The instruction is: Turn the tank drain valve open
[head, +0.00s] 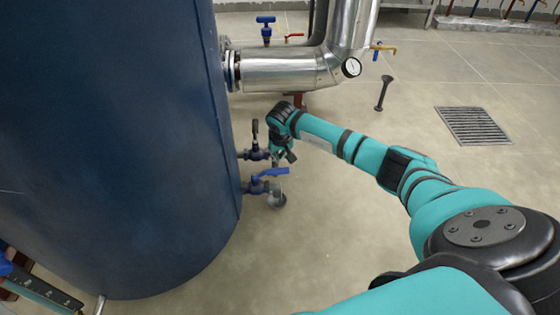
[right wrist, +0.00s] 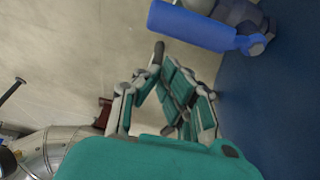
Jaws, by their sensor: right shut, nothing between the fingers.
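Two valves stick out low from the side of the big dark blue tank (head: 110,130). The lower one has a blue lever (head: 272,173) pointing right, away from the tank, above a short downturned outlet (head: 277,200). The upper one has a black handle (head: 255,130) standing up. My right gripper (head: 286,156) is shut and empty, pointing down just right of the upper valve and above the blue lever's end. In the right wrist view the closed fingertips (right wrist: 158,55) are close to the blue lever (right wrist: 190,26); contact cannot be told.
A silver pipe (head: 285,72) with a gauge (head: 351,67) runs from the tank behind my right gripper. A small blue-handled valve (head: 266,25) stands farther back. A black stand (head: 383,93) and a floor grate (head: 473,126) are to the right. The floor in front is clear.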

